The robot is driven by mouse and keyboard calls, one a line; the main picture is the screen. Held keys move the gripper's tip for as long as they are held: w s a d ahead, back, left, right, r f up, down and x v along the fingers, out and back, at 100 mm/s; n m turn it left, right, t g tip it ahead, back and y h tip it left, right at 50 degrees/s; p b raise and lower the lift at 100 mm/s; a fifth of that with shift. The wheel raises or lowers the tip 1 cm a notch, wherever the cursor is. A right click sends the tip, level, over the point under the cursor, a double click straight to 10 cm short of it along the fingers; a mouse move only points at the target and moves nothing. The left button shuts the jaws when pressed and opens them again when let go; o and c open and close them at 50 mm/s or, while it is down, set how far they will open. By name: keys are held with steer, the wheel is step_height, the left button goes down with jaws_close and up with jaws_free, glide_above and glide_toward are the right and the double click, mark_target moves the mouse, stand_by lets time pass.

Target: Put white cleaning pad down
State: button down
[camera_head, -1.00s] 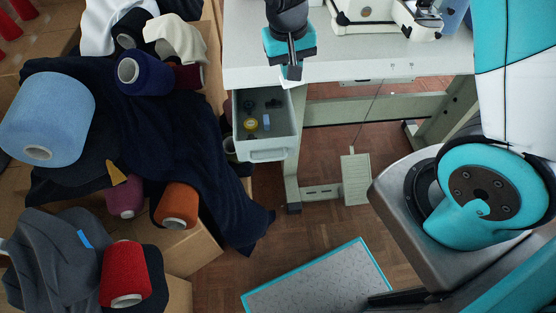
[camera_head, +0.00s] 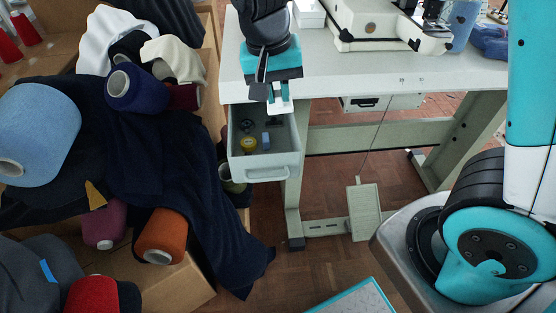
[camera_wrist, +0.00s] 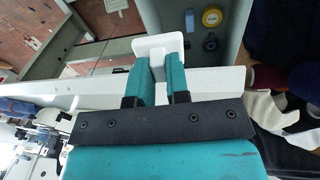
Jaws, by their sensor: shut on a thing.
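My gripper (camera_head: 276,88) is in the head view at the front edge of the white table, pointing down over the back of an open drawer. It is shut on the white cleaning pad (camera_head: 279,104), a small white piece that shows below the fingers. In the wrist view the teal fingers (camera_wrist: 160,68) are closed on the pad's narrow part, and its wider white plate (camera_wrist: 158,43) sticks out past the tips. The pad is held in the air; I cannot tell its exact height over the drawer.
The open grey drawer (camera_head: 265,173) holds a yellow roll (camera_head: 248,144), a small blue item (camera_head: 266,140) and dark pieces. A white sewing machine (camera_head: 375,25) stands on the table (camera_head: 330,75). Yarn cones and dark cloth (camera_head: 190,190) fill the left side. A pedal (camera_head: 363,210) hangs below.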

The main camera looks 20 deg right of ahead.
step_height(320, 180, down, 17)
steer(key=b, duration=0.3)
steer(key=shift+f, duration=0.15)
steer(key=c, duration=1.1)
jaws_free()
steer(key=shift+f, duration=0.15)
steer(key=shift+f+b, duration=0.25)
steer(key=shift+b, duration=0.3)
steer(key=r+p, duration=0.1)
steer(key=r, duration=0.4)
steer(key=a+r+p, duration=0.1)
steer(key=r+p, duration=0.1)
steer(key=r, duration=0.4)
steer(key=a+r+p, duration=0.1)
steer(key=r, duration=0.5)
steer(key=shift+s+a+r+p, duration=0.15)
steer(key=shift+a+p, duration=0.1)
steer(key=shift+p, duration=0.05)
steer(key=s+a+r+n+y, duration=0.1)
steer(key=s+r+n+y, duration=0.2)
steer(key=s, duration=0.6)
steer(key=s+a+r+n+y, duration=0.1)
steer(key=s+r+n+y, duration=0.2)
steer(key=s+n, duration=0.5)
steer(key=shift+s+r+n, duration=0.3)
steer(key=shift+s+r, duration=0.25)
steer(key=shift+r, duration=0.15)
